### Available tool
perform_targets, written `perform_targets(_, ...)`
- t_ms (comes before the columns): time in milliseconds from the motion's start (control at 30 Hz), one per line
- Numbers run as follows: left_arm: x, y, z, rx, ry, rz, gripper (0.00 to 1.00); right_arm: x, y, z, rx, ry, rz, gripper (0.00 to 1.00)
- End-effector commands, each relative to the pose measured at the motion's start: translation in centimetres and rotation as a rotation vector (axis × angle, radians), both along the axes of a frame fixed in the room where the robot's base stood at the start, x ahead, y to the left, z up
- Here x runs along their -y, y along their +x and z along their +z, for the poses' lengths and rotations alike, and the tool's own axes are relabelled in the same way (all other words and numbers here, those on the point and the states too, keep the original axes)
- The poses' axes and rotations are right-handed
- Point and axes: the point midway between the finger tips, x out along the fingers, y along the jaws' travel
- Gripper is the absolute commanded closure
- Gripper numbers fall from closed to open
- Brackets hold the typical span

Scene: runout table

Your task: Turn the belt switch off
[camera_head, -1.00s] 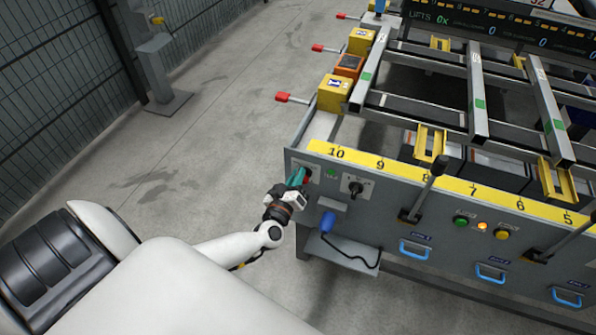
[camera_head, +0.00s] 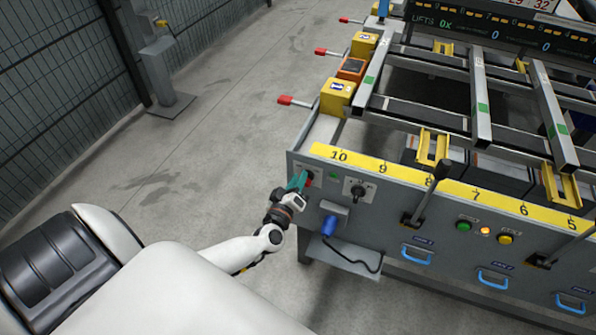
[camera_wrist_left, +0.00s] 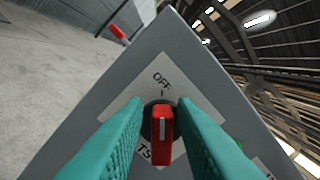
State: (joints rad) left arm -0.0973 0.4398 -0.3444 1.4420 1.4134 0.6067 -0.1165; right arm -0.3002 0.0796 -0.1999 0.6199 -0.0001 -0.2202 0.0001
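The red belt switch knob (camera_wrist_left: 161,140), with a white line on it, sits on a light label plate (camera_wrist_left: 200,100) in the left wrist view. "OFF" is printed above the knob, and partly hidden letters show below it. The knob's long side runs up and down in that view. My left gripper (camera_wrist_left: 160,112) has its teal fingers on either side of the knob, with narrow gaps visible, so it does not look clamped. In the head view, the left gripper (camera_head: 299,182) is at the console's left end and mostly hides the switch. My right gripper is not in view.
The grey console (camera_head: 390,215) carries another rotary switch (camera_head: 356,189), black levers (camera_head: 427,193), a green button (camera_head: 463,225) and blue handles (camera_head: 416,254). A blue object (camera_head: 329,224) hangs below the switches.

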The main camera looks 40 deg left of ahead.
Motion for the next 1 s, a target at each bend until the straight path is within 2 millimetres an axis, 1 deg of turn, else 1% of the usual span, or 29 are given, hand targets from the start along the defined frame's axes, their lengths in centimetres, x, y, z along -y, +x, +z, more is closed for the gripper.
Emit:
perform_targets(33,0.0,0.0,0.0,0.0,0.001,0.0,0.67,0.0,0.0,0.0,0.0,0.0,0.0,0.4)
perform_targets(67,0.0,0.0,0.0,0.0,0.001,0.0,0.65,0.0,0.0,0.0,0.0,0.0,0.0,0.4)
perform_targets(333,0.0,0.0,0.1,0.0,0.001,-0.001,0.65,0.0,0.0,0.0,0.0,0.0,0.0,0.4)
perform_targets(467,0.3,-1.0,0.0,-0.001,0.001,-0.001,0.65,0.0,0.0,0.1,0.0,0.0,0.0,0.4)
perform_targets(567,0.7,-2.7,0.0,-0.002,0.0,-0.001,0.65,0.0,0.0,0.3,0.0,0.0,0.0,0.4)
perform_targets(800,1.9,-7.8,-0.1,-0.003,0.001,0.0,0.65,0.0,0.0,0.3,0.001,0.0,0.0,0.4)
perform_targets(900,2.3,-9.5,0.0,-0.002,0.002,0.0,0.65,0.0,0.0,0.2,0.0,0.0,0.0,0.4)
perform_targets(1000,2.6,-10.7,0.0,-0.001,0.0,0.001,0.65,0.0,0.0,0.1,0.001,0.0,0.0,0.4)
